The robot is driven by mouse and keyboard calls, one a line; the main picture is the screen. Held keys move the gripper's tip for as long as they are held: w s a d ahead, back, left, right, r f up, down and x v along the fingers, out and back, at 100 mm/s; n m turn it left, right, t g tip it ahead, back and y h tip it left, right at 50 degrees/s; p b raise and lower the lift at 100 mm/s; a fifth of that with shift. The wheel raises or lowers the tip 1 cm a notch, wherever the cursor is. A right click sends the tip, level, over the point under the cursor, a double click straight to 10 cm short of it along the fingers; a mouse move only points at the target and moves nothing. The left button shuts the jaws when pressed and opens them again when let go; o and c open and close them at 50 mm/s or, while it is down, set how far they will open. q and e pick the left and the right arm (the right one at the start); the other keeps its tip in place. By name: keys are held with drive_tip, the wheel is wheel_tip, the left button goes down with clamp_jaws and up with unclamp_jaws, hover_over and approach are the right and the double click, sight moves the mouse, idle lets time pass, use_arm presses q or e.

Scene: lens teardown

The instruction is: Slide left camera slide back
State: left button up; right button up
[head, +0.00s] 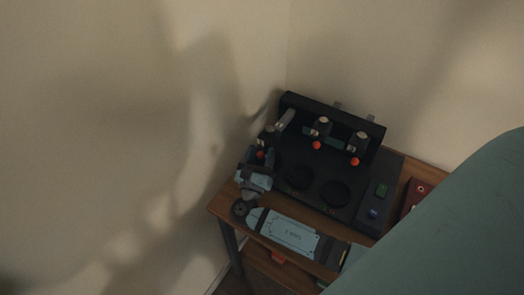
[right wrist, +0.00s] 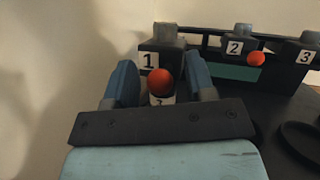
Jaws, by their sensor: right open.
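The left camera slide, marked 1 (right wrist: 148,61), is a dark block with an orange-red ball knob (right wrist: 161,82) in front. My right gripper (head: 262,160) is at this knob. In the right wrist view its two blue fingers (right wrist: 162,86) are open, one on each side of the knob, with a gap to it. A second numbered label below the knob is partly hidden. My left gripper is not in view.
Slides 2 (right wrist: 236,48) and 3 (right wrist: 306,57) stand to the right, with orange knobs. The machine has two round recesses, a green button (head: 381,191) and a blue one (head: 374,212). It stands on a wooden table (head: 222,205) in a wall corner. A red object (head: 417,191) lies at right.

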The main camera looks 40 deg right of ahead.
sight(268, 145)
drive_tip(key=shift+a, duration=0.1)
drive_tip(key=shift+c, duration=0.7)
clamp_jaws()
drive_tip(key=shift+w+d, duration=0.25)
drive_tip(key=shift+d, duration=0.4)
drive_tip(key=shift+w+d, duration=0.3)
drive_tip(key=shift+d, duration=0.35)
drive_tip(key=shift+w+d, duration=0.25)
drive_tip(key=shift+d, duration=0.4)
drive_tip(key=shift+o, duration=0.7)
unclamp_jaws()
